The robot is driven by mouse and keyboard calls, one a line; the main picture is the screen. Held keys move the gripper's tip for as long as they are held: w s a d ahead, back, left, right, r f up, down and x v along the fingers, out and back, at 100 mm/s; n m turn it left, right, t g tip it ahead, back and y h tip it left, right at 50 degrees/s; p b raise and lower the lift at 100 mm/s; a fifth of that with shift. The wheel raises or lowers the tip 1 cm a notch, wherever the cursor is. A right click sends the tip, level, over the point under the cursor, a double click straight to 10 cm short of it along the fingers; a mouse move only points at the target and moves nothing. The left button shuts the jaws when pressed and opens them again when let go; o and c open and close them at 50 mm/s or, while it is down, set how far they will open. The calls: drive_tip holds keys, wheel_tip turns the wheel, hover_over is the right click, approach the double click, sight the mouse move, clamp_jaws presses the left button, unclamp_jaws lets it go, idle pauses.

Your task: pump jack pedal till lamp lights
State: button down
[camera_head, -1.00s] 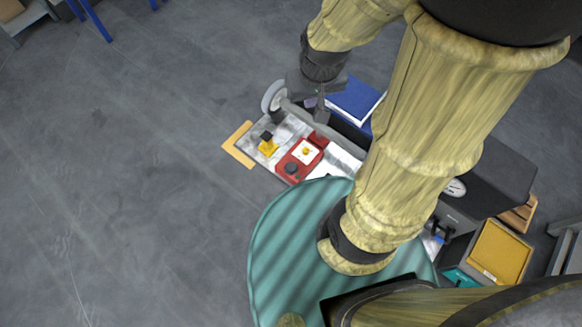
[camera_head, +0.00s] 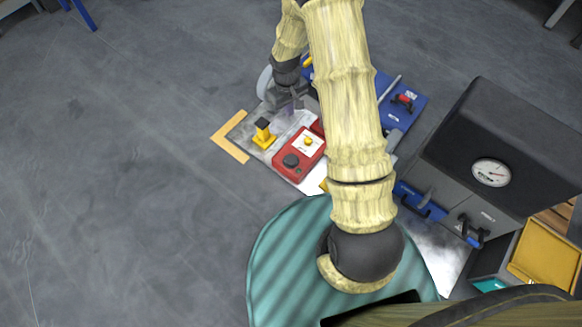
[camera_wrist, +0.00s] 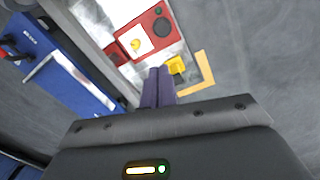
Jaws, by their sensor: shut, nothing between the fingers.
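A red box (camera_head: 299,153) with a dark round knob and a white panel lies on a pale metal plate (camera_head: 262,143). A small yellow dome (camera_head: 308,141) sits on the panel; I cannot tell whether it is a lamp or whether it is lit. Beside the box stands a yellow piece with a black top (camera_head: 264,134), possibly the pedal. My gripper (camera_head: 288,106) is low, behind these parts. In the wrist view my shut, empty fingers (camera_wrist: 158,86) appear close to the yellow piece (camera_wrist: 175,65), with the red box (camera_wrist: 146,34) beyond. Contact cannot be told.
An orange-yellow corner mark (camera_head: 231,137) borders the plate on the floor. Blue panels (camera_head: 402,103) lie to the right, and a dark cabinet with a dial (camera_head: 491,172) stands farther right. Floor at left is clear.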

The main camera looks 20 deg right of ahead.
drive_tip(key=n+g+b, duration=0.1)
drive_tip(key=b, duration=0.8)
approach(290, 159)
drive_tip(key=shift+w+r, duration=0.15)
drive_tip(key=shift+r, duration=0.1)
drive_tip(key=f+b, duration=0.3)
drive_tip(key=f, duration=0.1)
drive_tip(key=f+b, duration=0.2)
drive_tip(key=f, duration=0.1)
drive_tip(key=shift+s+d+b, duration=0.2)
drive_tip(key=shift+s+b, duration=0.15)
